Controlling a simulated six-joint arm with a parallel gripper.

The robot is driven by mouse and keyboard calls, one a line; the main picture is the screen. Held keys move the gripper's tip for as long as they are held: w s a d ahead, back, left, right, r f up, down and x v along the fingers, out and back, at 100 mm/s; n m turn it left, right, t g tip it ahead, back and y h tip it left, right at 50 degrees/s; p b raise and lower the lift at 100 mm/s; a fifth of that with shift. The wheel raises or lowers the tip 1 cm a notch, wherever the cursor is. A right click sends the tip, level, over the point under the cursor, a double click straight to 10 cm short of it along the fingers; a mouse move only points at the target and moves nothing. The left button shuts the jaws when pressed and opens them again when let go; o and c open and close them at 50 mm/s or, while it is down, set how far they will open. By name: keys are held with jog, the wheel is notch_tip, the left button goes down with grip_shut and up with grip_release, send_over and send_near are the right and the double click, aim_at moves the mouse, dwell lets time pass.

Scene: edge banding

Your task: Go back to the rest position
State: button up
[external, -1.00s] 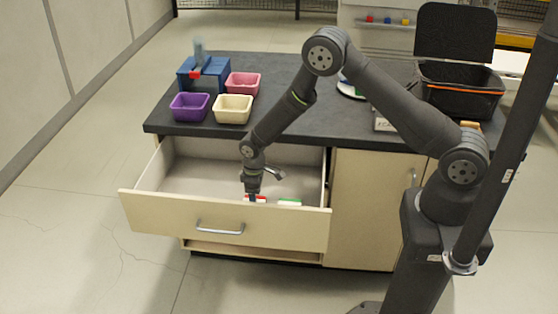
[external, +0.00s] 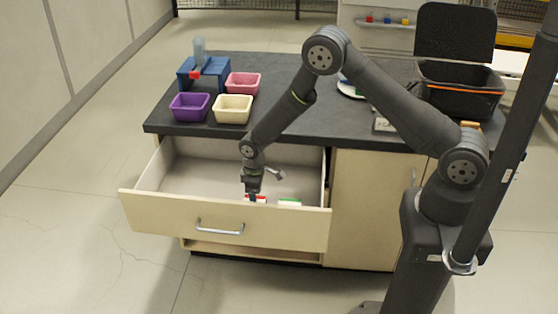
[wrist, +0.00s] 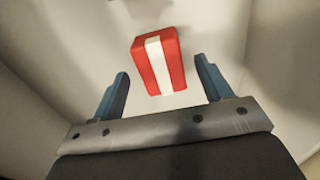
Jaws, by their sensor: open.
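My gripper (external: 253,196) is inside the open drawer (external: 190,185), pointing down. In the wrist view my gripper (wrist: 163,85) is open, with its two blue fingers apart and nothing between them. A red box with a white stripe (wrist: 159,62) lies on the drawer floor just beyond the fingertips, apart from them. In the external view the red and white box (external: 261,198) is partly hidden by the drawer front. A green and white box (external: 290,202) lies to its right in the drawer.
The dark countertop (external: 290,125) is behind and above the drawer. Purple (external: 189,107), cream (external: 232,110) and pink (external: 243,83) bins and a blue stand (external: 203,73) are at its left. An open black case (external: 460,100) is at its right. The drawer walls surround my gripper.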

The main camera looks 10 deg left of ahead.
notch_tip(320, 180, down, 3)
jog(key=shift+f, duration=0.15)
notch_tip(320, 180, up, 5)
jog(key=shift+f, duration=0.1)
jog(key=w+d+r, duration=0.7)
jog(key=w+d, duration=0.1)
jog(key=d, duration=0.1)
notch_tip(320, 180, up, 26)
jog(key=w+d, duration=0.3)
jog(key=w, duration=0.2)
jog(key=shift+d+r, duration=0.15)
jog(key=shift+r, duration=0.2)
jog(key=shift+o, duration=0.4)
